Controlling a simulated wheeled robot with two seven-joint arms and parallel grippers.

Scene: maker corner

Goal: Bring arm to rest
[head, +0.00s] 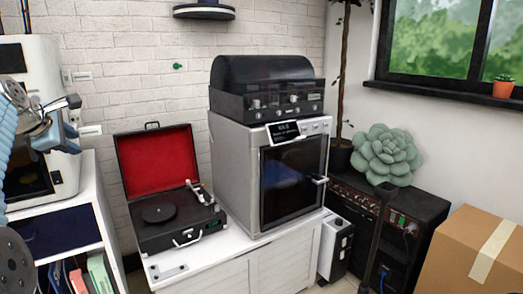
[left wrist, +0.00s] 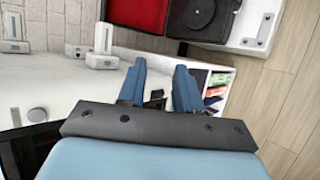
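My left gripper (left wrist: 159,68) shows in the left wrist view with its two blue fingers apart and nothing between them. Beyond the fingers are a white surface and the edge of a shelf unit. My right gripper is in neither view.
A white machine with a chrome part (head: 35,122) stands on a white shelf unit (head: 88,205) at left. An open red-lined record player (head: 165,235) and a grey oven (head: 232,170) stand on a white cabinet (head: 265,268). A cardboard box (head: 455,255) is at lower right.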

